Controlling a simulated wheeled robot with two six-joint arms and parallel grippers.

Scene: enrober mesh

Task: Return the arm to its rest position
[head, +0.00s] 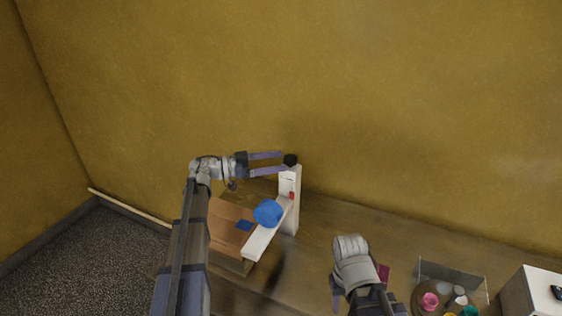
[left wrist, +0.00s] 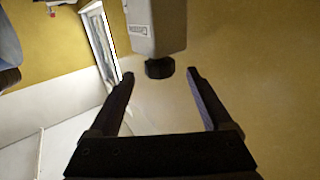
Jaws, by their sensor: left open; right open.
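My left gripper (head: 284,161) is open, its two fingers pointing right in the head view, at the top of a white upright post (head: 289,185). A black knob (head: 290,159) sits on the post's top, close to the fingertips. In the left wrist view the knob (left wrist: 160,67) shows between the two separated fingertips, under a pale housing (left wrist: 155,25); I see no finger touching it. A white arm (head: 264,238) with a blue round part (head: 268,212) runs from the post over a brown box. My right arm is folded at the lower middle; its fingertips are hidden.
The brown box (head: 228,222) stands on the wooden table (head: 325,225). A clear-walled tray (head: 452,275) with several coloured jars is at the lower right, beside a white box (head: 538,285). A yellow wall (head: 400,110) rises behind. The table between post and tray is mostly clear.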

